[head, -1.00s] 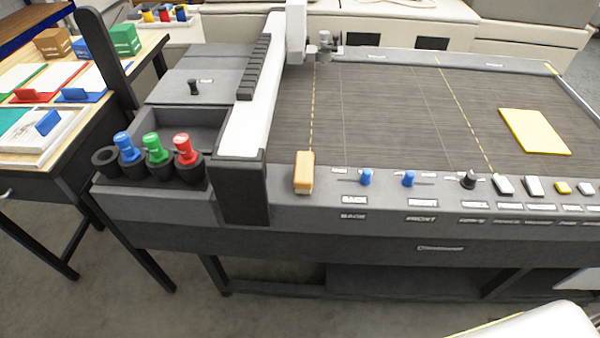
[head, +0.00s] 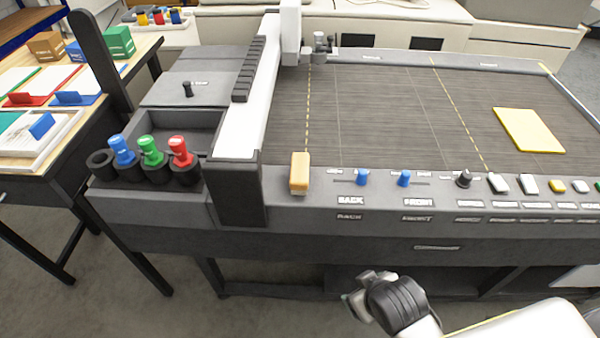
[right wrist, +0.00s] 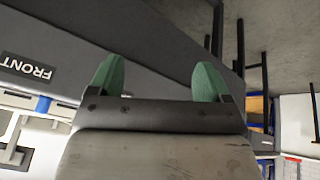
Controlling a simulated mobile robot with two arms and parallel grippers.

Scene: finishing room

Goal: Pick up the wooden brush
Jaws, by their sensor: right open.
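The wooden brush (head: 299,172) is a small tan block with a pale lower edge. It stands on the front edge of the dark machine bed, just right of the gantry's front end, in the head view. My right gripper (head: 358,298) is in front of the machine and below its front panel, to the lower right of the brush and well apart from it. In the right wrist view its two green fingertips (right wrist: 157,80) are spread with nothing between them. The brush cannot be made out in the right wrist view. My left gripper is in neither view.
A grey and white gantry (head: 245,120) stands left of the brush. Blue knobs (head: 362,177) and several buttons line the front panel to its right. Coloured-top tools (head: 152,152) sit in black holders at the left. A yellow sheet (head: 529,130) lies on the bed.

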